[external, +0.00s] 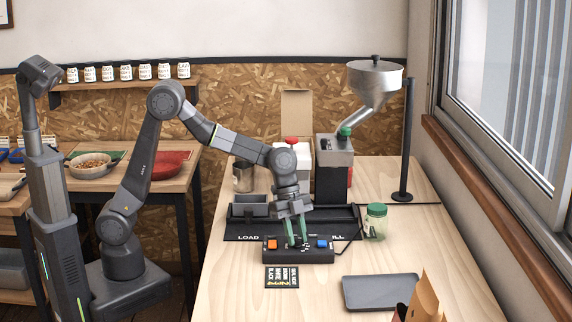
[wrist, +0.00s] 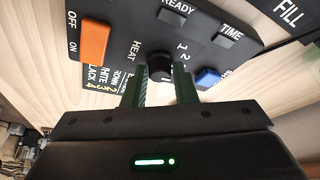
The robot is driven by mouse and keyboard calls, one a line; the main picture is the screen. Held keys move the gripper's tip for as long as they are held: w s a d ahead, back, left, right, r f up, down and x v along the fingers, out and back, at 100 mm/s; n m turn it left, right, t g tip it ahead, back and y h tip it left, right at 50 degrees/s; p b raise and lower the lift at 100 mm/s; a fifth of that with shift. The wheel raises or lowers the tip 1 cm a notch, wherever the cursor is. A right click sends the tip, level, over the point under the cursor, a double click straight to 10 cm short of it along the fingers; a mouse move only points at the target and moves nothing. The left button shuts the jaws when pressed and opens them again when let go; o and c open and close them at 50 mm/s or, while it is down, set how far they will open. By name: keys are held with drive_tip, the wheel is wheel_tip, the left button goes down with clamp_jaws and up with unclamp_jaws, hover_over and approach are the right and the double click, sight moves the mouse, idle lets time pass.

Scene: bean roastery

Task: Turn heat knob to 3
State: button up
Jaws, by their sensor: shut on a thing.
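The black heat knob (wrist: 158,66) stands on the dark control box (external: 325,256), beside the printed word HEAT. In the wrist view, the numbers 1 and 2 show to the right of the knob; the other numbers on its dial are hidden. My gripper (external: 298,241) points down at the box, and its green fingers are shut on the knob, one on each side. A small pale mark shows at the knob's near edge, but the setting cannot be read clearly.
An orange ON/OFF switch (wrist: 94,41) and a blue button (wrist: 208,77) flank the knob. A card with numbered roast names (external: 282,277) lies in front of the box. A green-lidded jar (external: 376,222) stands right, and a grey tray (external: 382,291) lies front right.

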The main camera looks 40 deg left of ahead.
drive_tip(key=o, duration=1)
drive_tip(key=v, duration=1.3)
drive_tip(key=shift+a+r+p, duration=0.1)
drive_tip(key=shift+r+p, duration=0.25)
drive_tip(key=shift+p, duration=0.05)
drive_tip(key=x, duration=1.3)
drive_tip(key=shift+f+b, duration=0.35)
